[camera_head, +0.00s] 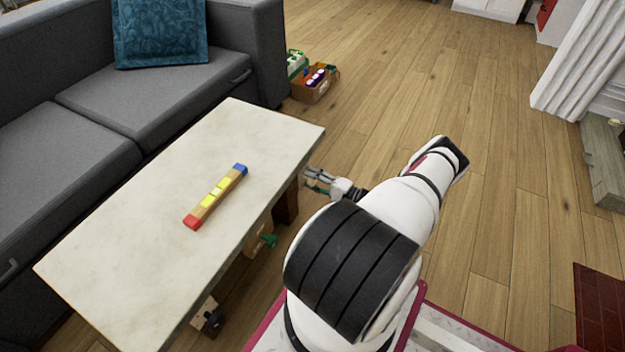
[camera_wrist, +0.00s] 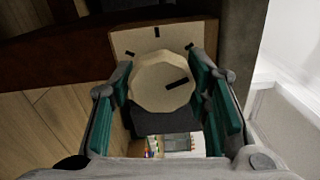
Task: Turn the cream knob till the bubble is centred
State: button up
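The cream knob (camera_wrist: 161,82) is faceted, with a black pointer line aimed right and slightly up in the wrist view. It sits on a beige panel (camera_wrist: 135,42) with black tick marks. My gripper (camera_wrist: 160,78) has its two teal-padded fingers on either side of the knob, apparently open, with no clear contact. In the head view my gripper (camera_head: 318,180) is by the table's right edge; the cream knob is hidden there. A wooden level bar (camera_head: 208,205) with red and blue ends and yellow windows lies on the table; its bubble is too small to make out.
The pale-topped table (camera_head: 130,240) has bare space around the bar. A green knob (camera_head: 269,240) and a black knob (camera_head: 212,319) show below its right edge. A grey sofa (camera_head: 150,95) stands behind. A crate (camera_head: 312,92) sits on the floor. Open wood floor (camera_head: 450,90) lies right.

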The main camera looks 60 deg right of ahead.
jog(key=o, duration=0.4)
jog(key=shift+a+f, duration=0.1)
jog(key=shift+f, duration=0.1)
jog(key=shift+c, duration=0.2)
jog(key=shift+r, duration=0.1)
jog(key=shift+s, duration=0.1)
jog(key=s+d, duration=0.1)
jog(key=s, duration=1.1)
